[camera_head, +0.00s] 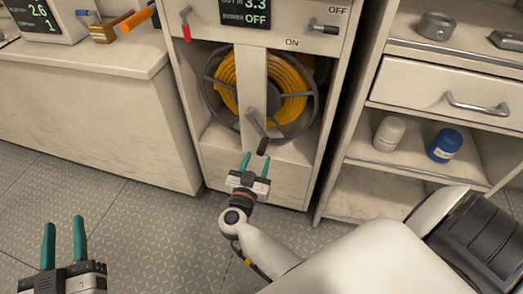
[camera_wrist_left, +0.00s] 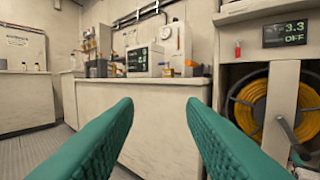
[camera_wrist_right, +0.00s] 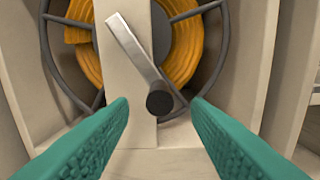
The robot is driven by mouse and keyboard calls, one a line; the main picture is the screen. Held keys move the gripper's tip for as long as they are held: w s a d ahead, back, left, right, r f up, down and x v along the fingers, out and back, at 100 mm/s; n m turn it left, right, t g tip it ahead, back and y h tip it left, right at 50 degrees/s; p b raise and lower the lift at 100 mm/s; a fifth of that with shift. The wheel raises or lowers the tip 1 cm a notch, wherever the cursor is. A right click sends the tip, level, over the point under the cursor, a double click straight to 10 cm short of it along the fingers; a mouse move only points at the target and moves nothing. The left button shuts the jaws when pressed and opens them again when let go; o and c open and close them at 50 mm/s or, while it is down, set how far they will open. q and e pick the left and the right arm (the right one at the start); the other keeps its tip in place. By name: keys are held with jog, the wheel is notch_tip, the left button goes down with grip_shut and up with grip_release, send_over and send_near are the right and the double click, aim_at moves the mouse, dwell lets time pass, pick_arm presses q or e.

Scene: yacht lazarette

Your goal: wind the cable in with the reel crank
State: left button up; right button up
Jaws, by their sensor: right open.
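The cable reel (camera_head: 305,88) with yellow-orange cable (camera_head: 290,85) sits in an open cabinet bay behind a pale upright post (camera_head: 251,75). The crank (camera_head: 257,128) is a grey metal arm on the post with a dark knob at its lower end. In the right wrist view, the crank knob (camera_wrist_right: 160,103) shows between the fingers, a little beyond their tips. My right gripper (camera_head: 256,160) is open and empty, just below and in front of the knob. My left gripper (camera_head: 64,230) is open and empty at the lower left, away from the reel; the left wrist view shows the crank (camera_wrist_left: 290,138) at right.
Above the reel, a panel display (camera_head: 244,13) reads 3.3 and OFF, with a red-handled lever (camera_head: 186,24) and a switch lever (camera_head: 323,27) beside ON/OFF labels. Shelves at right hold a white jar (camera_head: 389,133) and a blue jar (camera_head: 445,145). A counter (camera_head: 80,75) stands left; the floor before it is clear.

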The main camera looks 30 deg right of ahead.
aim_at(262, 148)
jog(key=b+x, duration=0.1)
jog(key=x, duration=0.4)
jog(key=shift+f, duration=0.1)
pick_arm(q)
notch_tip(262, 148, up, 6)
jog(key=s+t+h, duration=0.1)
jog(key=s+t, duration=0.1)
jog(key=t, duration=0.2)
jog(key=shift+d+f+t+h, duration=0.15)
jog(key=shift+d+t+h, duration=0.05)
jog(key=shift+t+h, duration=0.1)
pick_arm(e)
jog(key=shift+w+d, duration=0.4)
jog(key=shift+c, duration=0.2)
grip_shut()
